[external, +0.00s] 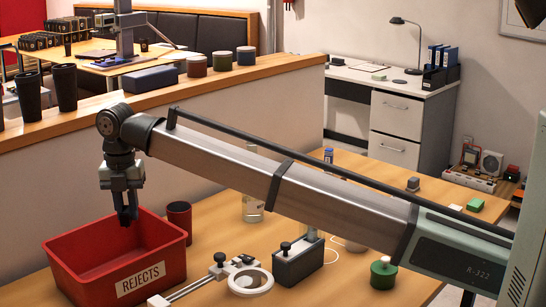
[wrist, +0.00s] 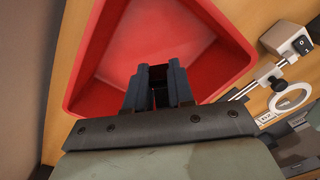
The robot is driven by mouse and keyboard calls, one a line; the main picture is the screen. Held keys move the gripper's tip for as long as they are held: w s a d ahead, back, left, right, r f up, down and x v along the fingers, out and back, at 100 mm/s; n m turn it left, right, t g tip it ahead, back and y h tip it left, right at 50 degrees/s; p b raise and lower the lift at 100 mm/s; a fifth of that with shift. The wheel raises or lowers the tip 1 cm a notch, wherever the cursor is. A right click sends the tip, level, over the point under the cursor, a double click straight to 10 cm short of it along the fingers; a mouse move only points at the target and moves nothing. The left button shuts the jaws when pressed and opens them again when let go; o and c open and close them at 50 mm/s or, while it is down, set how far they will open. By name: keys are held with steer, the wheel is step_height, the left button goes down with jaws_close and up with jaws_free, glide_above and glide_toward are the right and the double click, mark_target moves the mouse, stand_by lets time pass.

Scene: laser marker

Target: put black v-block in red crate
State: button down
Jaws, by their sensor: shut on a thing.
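The red crate (external: 85,287), labelled REJECTS, stands at the left end of the wooden table; its open inside fills much of the wrist view (wrist: 112,42). My gripper (external: 127,216) points down over the crate, with its fingertips near rim height. In the wrist view my gripper (wrist: 157,92) is shut on a small dark piece, the black v-block (wrist: 158,72), held between the fingers. The block is mostly hidden by the dark fingers, and its shape is hard to tell. The visible crate floor looks empty.
A dark red cup (external: 179,220) stands close behind the crate's right side. A stand with a ring (external: 250,279) lies right of the crate, near a grey block device (external: 298,262) and a green-topped jar (external: 383,273). A low wall (external: 250,130) runs behind.

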mark_target(134, 257)
step_height(134, 257, down, 13)
steer(key=shift+f, duration=0.15)
stand_by(0.6)
steer(key=shift+f, duration=0.1)
steer(key=c, duration=1)
jaws_free()
step_height(134, 257, up, 12)
steer(key=shift+r, duration=0.15)
